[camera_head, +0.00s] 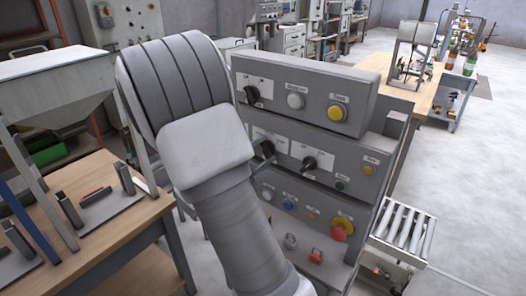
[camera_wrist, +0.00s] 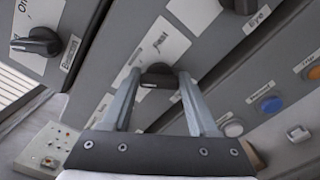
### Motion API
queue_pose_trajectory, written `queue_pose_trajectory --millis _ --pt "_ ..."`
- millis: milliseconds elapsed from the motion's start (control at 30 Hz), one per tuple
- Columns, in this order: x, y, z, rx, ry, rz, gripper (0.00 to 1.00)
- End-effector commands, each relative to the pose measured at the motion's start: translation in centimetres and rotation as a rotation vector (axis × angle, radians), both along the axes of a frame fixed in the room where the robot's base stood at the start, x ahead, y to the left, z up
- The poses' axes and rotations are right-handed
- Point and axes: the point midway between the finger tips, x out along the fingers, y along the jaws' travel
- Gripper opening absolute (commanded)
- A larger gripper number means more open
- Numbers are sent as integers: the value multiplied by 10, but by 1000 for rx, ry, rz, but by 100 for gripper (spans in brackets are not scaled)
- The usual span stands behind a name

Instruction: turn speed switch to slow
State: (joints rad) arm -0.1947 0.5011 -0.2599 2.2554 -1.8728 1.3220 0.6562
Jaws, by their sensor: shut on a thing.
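The speed switch is a black rotary knob (camera_wrist: 158,77) on a white label plate, with a word that looks like "Fast" printed near it. My gripper (camera_wrist: 159,76) is at this knob in the wrist view, with one finger on each side, shut on it. In the head view, my arm covers most of my gripper. A dark knob (camera_head: 267,147) shows at the arm's right edge on the middle grey control box and appears to be the same switch. The exact pointing of the knob is hard to read.
A second black knob (camera_head: 310,162) is close on the right of the same box; it also shows in the wrist view (camera_wrist: 240,4). The upper box (camera_head: 300,95) has a knob and buttons. A red emergency button (camera_head: 341,230) is below. A wooden bench (camera_head: 100,185) stands left.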

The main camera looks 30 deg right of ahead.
Motion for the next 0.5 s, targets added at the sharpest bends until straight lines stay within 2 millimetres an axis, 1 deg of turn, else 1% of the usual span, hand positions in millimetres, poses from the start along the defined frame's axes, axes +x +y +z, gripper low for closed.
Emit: queue_pose_trajectory --millis 300,500 --pt "0 0 1 -65 191 1 4" --pt "1 1 1 -90 265 1 4"
